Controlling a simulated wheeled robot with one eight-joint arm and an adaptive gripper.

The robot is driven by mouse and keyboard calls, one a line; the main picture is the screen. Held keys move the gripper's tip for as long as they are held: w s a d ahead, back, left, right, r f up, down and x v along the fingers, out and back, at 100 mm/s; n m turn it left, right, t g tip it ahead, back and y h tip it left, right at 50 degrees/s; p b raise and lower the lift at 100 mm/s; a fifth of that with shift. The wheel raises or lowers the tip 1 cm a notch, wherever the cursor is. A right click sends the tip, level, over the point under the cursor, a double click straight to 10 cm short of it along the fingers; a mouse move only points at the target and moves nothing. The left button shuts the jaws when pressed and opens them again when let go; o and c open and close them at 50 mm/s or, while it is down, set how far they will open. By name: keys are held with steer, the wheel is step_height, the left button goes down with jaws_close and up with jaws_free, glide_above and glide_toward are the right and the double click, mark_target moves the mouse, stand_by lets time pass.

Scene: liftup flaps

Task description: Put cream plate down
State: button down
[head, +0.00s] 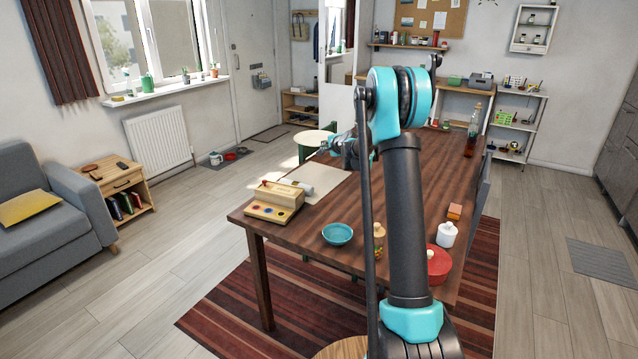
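The cream plate (313,137) is a pale round disc beyond the left edge of the dark wooden table (405,185), seen in the head view. It looks roughly level and raised, with green chair parts (302,154) showing behind and below it. My gripper (326,148) is at the plate's near right edge and appears shut on that rim. The fingers are small in this view, and my arm hides part of the table. A pale cream mat (327,186) lies on the table below my gripper.
A wooden box with coloured dots (274,201), a teal bowl (338,234), a red round dish (438,263), a white jar (447,235), an orange block (454,212) and a tall bottle (472,130) stand on the table. The table's right middle is largely clear.

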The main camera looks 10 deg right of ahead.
mark_target(324, 187)
step_height(324, 187, down, 17)
steer(key=shift+f, duration=0.2)
stand_by(0.3)
steer(key=c, duration=2.1)
jaws_free()
steer(key=shift+c, duration=0.2)
steer(key=shift+o, duration=0.7)
